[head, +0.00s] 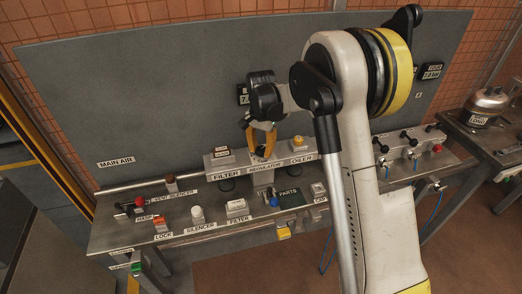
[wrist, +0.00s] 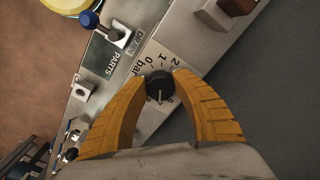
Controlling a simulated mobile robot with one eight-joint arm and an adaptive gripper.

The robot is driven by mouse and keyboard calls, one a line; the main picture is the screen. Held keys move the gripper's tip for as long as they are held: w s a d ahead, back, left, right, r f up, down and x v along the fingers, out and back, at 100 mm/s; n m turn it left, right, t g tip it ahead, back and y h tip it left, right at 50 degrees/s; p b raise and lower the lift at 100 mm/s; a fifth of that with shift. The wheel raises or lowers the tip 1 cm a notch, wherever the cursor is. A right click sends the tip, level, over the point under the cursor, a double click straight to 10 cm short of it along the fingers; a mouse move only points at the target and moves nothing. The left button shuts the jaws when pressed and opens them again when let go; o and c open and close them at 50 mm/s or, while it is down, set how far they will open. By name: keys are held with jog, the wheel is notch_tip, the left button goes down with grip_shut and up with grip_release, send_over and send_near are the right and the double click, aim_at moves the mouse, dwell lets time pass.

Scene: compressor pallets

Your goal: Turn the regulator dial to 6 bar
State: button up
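The regulator dial (wrist: 160,86) is a round black knob with a pale pointer line, which points toward the bottom of the wrist view. A white scale plate (wrist: 160,62) beside it reads 0, 1 and 2 with "bar"; its other marks are partly hidden by the knob and fingers. My gripper (wrist: 160,79) has its two yellow fingers on opposite sides of the knob, with no clear gap on either side. In the head view my gripper (head: 262,146) points down at the raised block labelled REGULATOR (head: 265,168); the dial is hidden there.
The FILTER block (head: 220,160) and OILER block (head: 299,143) flank the regulator. A blue-knobbed drain valve (head: 273,200) and the PARTS tray (head: 291,199) are in front. Several labelled parts line the bench's left. A grey panel (head: 150,90) stands behind.

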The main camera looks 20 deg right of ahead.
aim_at(261, 149)
jog(key=shift+n, duration=2.9)
jog(key=o, duration=1.2)
jog(key=shift+r, duration=0.1)
notch_tip(261, 149, up, 12)
